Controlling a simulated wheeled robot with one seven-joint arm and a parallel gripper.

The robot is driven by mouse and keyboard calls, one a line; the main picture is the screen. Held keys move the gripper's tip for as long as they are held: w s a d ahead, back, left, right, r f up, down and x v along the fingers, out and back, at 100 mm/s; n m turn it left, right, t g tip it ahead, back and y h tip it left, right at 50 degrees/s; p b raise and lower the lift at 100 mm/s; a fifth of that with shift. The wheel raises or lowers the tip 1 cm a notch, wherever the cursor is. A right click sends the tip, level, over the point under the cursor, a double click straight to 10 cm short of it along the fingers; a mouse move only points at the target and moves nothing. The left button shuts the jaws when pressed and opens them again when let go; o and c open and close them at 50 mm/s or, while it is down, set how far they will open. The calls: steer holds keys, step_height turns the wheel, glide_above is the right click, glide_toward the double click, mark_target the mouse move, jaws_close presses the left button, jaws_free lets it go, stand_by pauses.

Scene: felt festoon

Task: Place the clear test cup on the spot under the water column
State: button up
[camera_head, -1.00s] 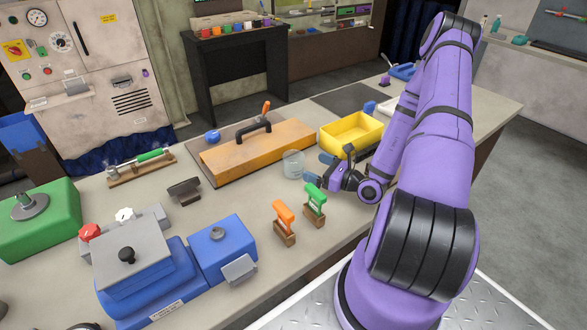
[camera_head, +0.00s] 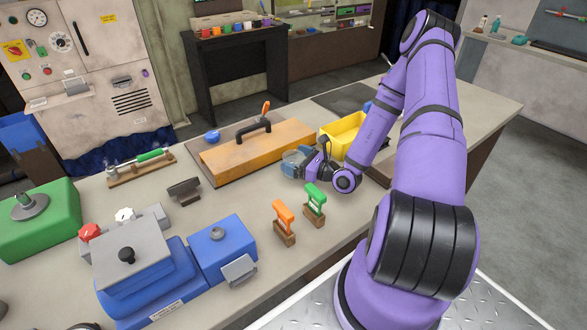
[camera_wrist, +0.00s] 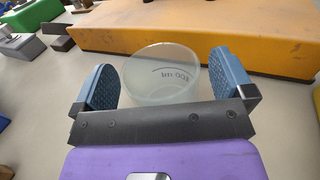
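The clear test cup (camera_wrist: 160,76) stands upright on the bench, with a dark curved line and printed marking on its wall. In the wrist view it sits between the two blue finger pads of my gripper (camera_wrist: 164,84), with a small gap on each side. My gripper is open around the cup. In the head view my gripper (camera_head: 296,163) is low over the bench in front of the orange block, and its fingers largely hide the cup. I cannot tell which thing is the water column or where its spot is.
The long orange block (camera_head: 258,150) with a black handle lies just behind the cup. A yellow bin (camera_head: 342,132) stands to the right. Green-handled (camera_head: 315,203) and orange-handled (camera_head: 284,222) tools stand in front. A blue machine (camera_head: 150,280) is at front left. Bare bench lies left of the cup.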

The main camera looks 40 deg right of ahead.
steer(key=c, duration=1)
steer(key=shift+r, duration=0.1)
